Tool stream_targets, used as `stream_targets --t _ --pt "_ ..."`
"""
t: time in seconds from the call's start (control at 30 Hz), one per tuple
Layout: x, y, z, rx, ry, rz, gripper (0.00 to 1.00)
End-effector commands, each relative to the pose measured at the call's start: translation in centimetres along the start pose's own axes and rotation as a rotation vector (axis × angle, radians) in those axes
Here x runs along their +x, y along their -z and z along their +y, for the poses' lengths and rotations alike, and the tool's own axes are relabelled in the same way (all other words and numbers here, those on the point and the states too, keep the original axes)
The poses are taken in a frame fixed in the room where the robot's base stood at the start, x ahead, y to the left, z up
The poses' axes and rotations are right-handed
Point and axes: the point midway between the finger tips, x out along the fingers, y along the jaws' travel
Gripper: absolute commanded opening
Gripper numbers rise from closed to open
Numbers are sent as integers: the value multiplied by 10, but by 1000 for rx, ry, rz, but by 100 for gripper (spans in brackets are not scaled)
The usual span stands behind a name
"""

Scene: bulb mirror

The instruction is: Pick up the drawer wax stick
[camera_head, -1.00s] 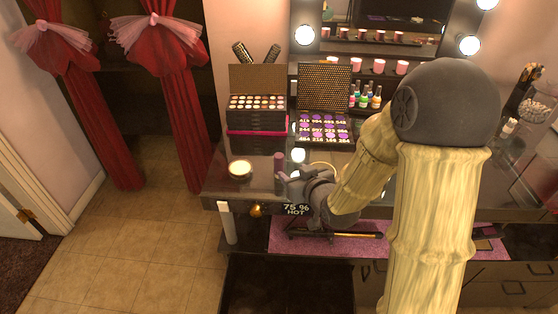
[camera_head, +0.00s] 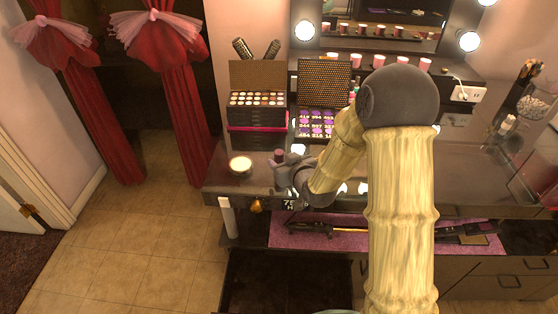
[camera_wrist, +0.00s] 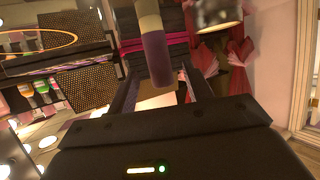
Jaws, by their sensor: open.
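A slim stick with a mauve end (camera_head: 279,156), which I take for the wax stick, stands upright on the dark vanity top near its front left edge. In the wrist view the stick (camera_wrist: 156,50) shows larger, with a paler section and a purple section, between my two fingers. My gripper (camera_head: 279,168) is open around or right at the stick; it also shows in the wrist view (camera_wrist: 163,92) with a gap between its fingers. I cannot tell whether either finger touches the stick. My gripper hides its lower part in the head view.
A lit candle (camera_head: 240,164) stands close to the left. Behind are a stacked eyeshadow palette (camera_head: 257,120) and a purple palette (camera_head: 317,122). Hair tools lie on a pink mat (camera_head: 345,236) below. A white cylinder (camera_head: 228,216) stands at the front left.

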Motion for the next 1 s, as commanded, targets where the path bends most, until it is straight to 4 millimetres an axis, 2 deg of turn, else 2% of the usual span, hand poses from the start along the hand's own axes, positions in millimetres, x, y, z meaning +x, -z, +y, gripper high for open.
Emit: stream_targets --t 0.2,0.3,0.83,1.0 --pt "28 3 0 1 0 -1 51" --pt "34 3 0 1 0 -1 51" --pt "34 2 0 1 -1 0 51" --pt "34 2 0 1 -1 0 17"
